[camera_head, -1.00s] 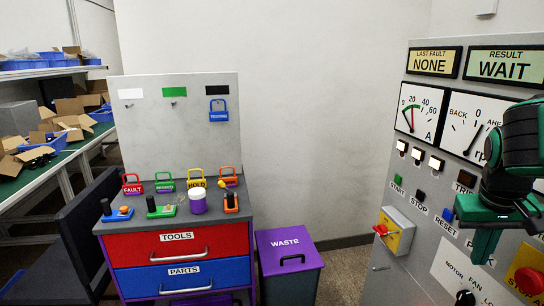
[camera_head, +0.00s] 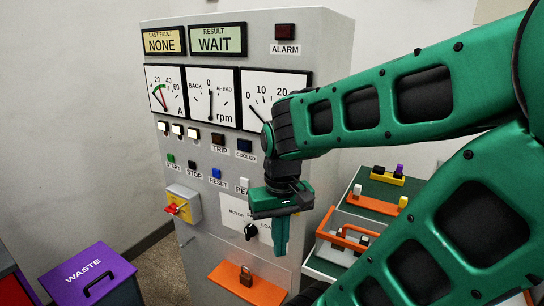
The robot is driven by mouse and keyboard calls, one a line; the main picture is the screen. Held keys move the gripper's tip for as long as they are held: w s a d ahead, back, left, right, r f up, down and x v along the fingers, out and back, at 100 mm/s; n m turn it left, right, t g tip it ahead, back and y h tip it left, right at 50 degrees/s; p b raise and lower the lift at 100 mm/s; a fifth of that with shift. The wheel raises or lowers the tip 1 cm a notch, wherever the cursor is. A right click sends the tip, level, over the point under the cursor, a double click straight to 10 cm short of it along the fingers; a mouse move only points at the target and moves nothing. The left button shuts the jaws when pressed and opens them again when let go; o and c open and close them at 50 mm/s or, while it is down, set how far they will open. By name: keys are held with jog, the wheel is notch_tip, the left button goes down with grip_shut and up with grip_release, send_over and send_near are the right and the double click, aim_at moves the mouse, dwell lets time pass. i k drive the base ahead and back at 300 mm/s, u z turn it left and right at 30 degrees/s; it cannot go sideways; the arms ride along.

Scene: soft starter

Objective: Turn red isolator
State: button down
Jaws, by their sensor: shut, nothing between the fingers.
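The red isolator (camera_head: 174,208) is a red handle on a yellow plate, on a grey box (camera_head: 188,193) at the lower left edge of the control cabinet (camera_head: 200,245). Its handle lies roughly level, tilted slightly. My gripper (camera_head: 282,250) hangs in front of the cabinet's lower right part, fingers pointing down, shut and empty. It is to the right of the isolator and well apart from it. My gripper hides part of the motor fan label and what lies behind it.
A black knob (camera_head: 251,232) and an orange shelf with a padlock (camera_head: 246,280) are between the isolator and my gripper's side. A purple waste bin (camera_head: 88,272) stands at lower left.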

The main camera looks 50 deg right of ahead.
aim_at(171, 209)
jog(key=k, duration=1.6)
jog(key=u, duration=0.9)
jog(key=i, duration=1.3)
jog(key=z, duration=2.05)
